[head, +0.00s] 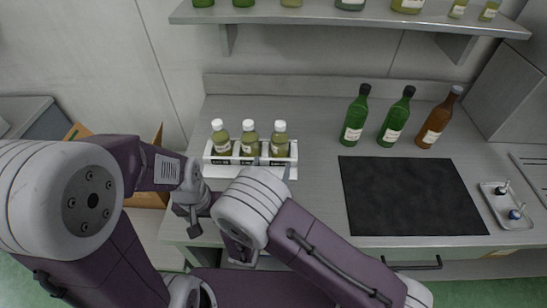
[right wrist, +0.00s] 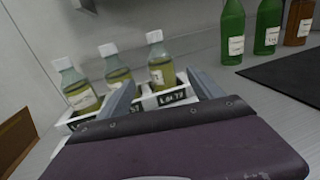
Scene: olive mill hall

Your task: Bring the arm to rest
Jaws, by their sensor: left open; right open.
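My left arm comes in from the left, and its gripper (head: 192,212) hangs open over the counter's front left edge. My right gripper (head: 272,167) is largely hidden behind my own arm link; only its fingertips show, just in front of a white rack (head: 211,171). In the right wrist view its two fingers (right wrist: 162,92) are spread apart and point at the rack (right wrist: 178,97), with no object seen held between them. Three small bottles with white caps (head: 250,140) stand upright in the rack, which has dark labels on its front.
Two green bottles (head: 355,118) and a brown bottle (head: 437,122) stand behind a black mat (head: 410,196). A small tray (head: 508,207) lies at the right. A shelf with bottles (head: 320,14) hangs above. A cardboard box (head: 150,190) stands left of the counter.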

